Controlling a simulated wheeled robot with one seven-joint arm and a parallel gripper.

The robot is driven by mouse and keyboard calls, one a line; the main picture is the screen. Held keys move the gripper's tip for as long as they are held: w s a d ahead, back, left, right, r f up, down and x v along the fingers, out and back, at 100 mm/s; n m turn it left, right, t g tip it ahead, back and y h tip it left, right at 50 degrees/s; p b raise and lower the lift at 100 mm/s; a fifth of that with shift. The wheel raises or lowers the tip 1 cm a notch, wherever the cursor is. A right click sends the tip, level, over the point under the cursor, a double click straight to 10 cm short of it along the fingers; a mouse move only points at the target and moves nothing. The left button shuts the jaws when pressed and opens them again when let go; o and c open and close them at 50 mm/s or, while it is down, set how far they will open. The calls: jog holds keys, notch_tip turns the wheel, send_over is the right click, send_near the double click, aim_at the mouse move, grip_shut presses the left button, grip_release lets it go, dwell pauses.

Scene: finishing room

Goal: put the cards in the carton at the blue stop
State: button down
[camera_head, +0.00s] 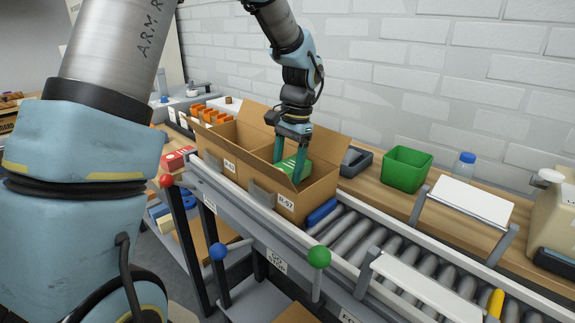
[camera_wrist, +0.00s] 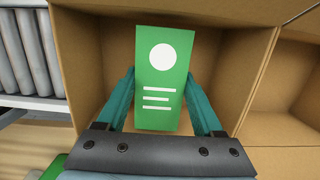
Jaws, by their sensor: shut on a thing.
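The green cards (camera_head: 292,168), a pack with a white circle and three white lines, also show in the wrist view (camera_wrist: 163,85). My gripper (camera_head: 289,163) has its teal fingers closed on both sides of the pack. It holds the pack upright inside the open mouth of the right-hand carton (camera_head: 318,200), which carries a label. In the wrist view the carton's brown walls (camera_wrist: 85,50) surround the pack. Whether the pack touches the carton floor is hidden. A blue stop (camera_head: 321,212) lies across the rollers against this carton's right side.
A second open carton (camera_head: 215,146) stands directly left, with orange items behind it. Blue (camera_head: 218,251), green (camera_head: 319,256) and red (camera_head: 166,180) knobbed levers line the conveyor's front. A green bin (camera_head: 407,170) stands on the back bench. The rollers (camera_head: 365,232) right of the stop are clear.

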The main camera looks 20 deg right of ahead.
jog(key=shift+w+f+b, duration=0.1)
jog(key=shift+f+b, duration=0.9)
jog(key=shift+f, duration=1.1)
grip_release()
jog(key=shift+r, duration=0.1)
jog(key=shift+r+p, duration=1)
jog(key=shift+r+p, duration=2.75)
jog(key=shift+r, duration=0.25)
